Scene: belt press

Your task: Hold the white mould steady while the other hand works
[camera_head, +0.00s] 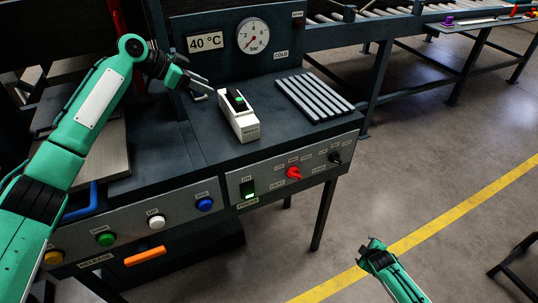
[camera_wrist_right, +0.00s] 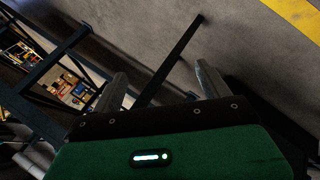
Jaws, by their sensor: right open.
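The white mould (camera_head: 244,127) stands on the dark press bench below the gauge, with a dark piece with a green spot (camera_head: 238,100) in its top. My left gripper (camera_head: 207,87) is just left of the mould's far end, its fingers apart and pointing toward it. It appears empty, and I see no clear contact with the mould. My right gripper (camera_head: 369,246) is low over the floor, right of the bench and away from the mould. In the right wrist view its two fingers (camera_wrist_right: 160,82) are wide apart with nothing between them.
A slatted grey rack (camera_head: 315,97) lies right of the mould. A panel with a pressure gauge (camera_head: 253,36) and a 40 °C display (camera_head: 205,42) stands behind. Buttons and a red knob (camera_head: 293,173) line the bench front. The floor on the right is mostly clear.

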